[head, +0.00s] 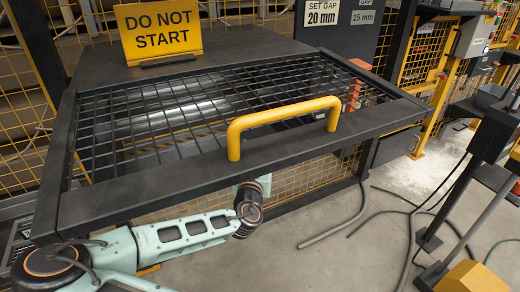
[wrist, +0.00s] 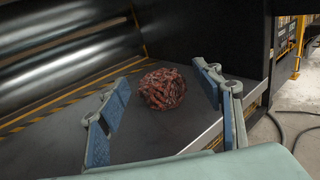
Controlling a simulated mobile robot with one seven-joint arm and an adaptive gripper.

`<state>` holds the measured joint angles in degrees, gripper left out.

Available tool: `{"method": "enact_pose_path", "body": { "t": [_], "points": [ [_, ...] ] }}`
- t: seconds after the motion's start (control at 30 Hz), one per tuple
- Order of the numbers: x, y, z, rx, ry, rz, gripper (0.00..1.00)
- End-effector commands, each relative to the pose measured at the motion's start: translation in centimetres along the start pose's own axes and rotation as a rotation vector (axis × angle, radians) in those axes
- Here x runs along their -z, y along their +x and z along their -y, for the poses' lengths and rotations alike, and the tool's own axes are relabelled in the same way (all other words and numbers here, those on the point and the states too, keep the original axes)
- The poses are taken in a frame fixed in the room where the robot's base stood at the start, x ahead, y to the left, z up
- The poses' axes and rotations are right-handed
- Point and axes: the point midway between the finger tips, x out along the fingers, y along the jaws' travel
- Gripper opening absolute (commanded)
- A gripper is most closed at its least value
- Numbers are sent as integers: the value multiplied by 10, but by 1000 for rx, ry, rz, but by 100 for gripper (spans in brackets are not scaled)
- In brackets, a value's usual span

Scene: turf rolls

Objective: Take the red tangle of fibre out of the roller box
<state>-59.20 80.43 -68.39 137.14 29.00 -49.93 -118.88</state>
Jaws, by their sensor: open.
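The red tangle of fibre (wrist: 162,89) is a rough, dark red ball in the wrist view. It lies on the dark flat floor of the roller box (wrist: 70,135). Shiny metal rollers (wrist: 60,48) are behind it to the left. My gripper (wrist: 158,92) is open, with one blue-padded finger to the left of the tangle and one to the right. In the head view the roller box's mesh lid (head: 150,120) with a yellow handle (head: 283,119) covers the view inside, and the tangle and my gripper are hidden there.
A yellow "DO NOT START" sign (head: 158,30) stands behind the lid. A yellow and black striped line (wrist: 70,97) runs along the box floor before the rollers. A dark side wall (wrist: 215,40) stands at the right. Cables (head: 410,215) lie on the concrete floor.

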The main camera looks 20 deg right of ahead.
Motion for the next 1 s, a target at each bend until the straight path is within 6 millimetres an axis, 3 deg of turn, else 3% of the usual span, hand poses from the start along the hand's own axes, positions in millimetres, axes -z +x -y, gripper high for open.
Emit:
{"method": "enact_pose_path", "body": {
  "t": [0.2, 0.53, 1.0],
  "points": [
    [1, 30, -2, 2, 2, 0, 60],
    [-1, 35, -2, 1, 1, 0, 59],
    [0, 35, -2, 1, 0, -2, 9]
  ]
}}
